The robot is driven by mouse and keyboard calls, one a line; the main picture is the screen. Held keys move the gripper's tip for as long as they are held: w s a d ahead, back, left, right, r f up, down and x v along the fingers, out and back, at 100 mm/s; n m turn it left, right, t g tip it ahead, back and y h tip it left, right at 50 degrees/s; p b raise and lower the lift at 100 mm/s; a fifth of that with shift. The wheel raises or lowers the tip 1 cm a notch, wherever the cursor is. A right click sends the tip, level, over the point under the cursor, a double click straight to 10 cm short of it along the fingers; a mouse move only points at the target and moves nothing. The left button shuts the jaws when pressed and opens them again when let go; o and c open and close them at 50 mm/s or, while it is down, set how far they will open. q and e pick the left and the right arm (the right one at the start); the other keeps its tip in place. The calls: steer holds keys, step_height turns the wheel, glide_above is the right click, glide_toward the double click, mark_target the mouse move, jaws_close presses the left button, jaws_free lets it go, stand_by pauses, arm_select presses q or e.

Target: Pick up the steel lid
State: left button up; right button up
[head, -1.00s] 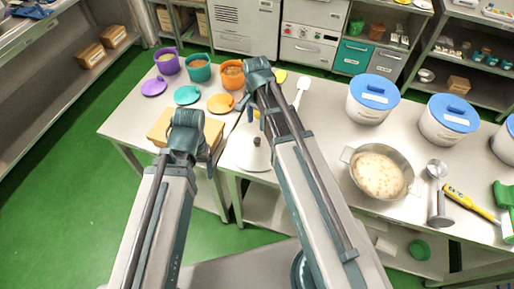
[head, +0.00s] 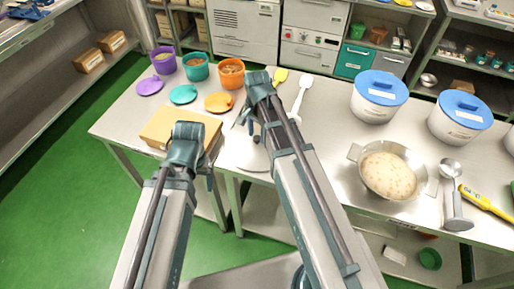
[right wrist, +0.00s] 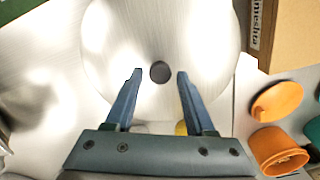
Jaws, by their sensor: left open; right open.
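The steel lid (right wrist: 205,40) is a round, brushed disc with a dark knob (right wrist: 160,72) at its centre. It lies flat on the steel table; in the head view only part of the lid (head: 237,155) shows beside my right arm. My right gripper (right wrist: 160,74) is open, with its two fingertips on either side of the knob in the right wrist view. I see a gap at each side, and cannot tell its height above the lid. My left gripper (head: 209,180) is open and empty, mostly hidden behind its wrist, near the cardboard box's front edge.
A cardboard box (head: 160,127) lies left of the lid. Purple, teal and orange cups (head: 231,74) with their lids stand behind. A steel kettle (head: 355,152) of nougat, white tubs with blue lids (head: 381,86) and a white spatula (head: 299,98) are to the right.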

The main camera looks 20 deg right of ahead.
step_height(320, 180, down, 2)
steer(key=shift+f+b, duration=0.15)
steer(key=shift+b, duration=0.5)
jaws_close()
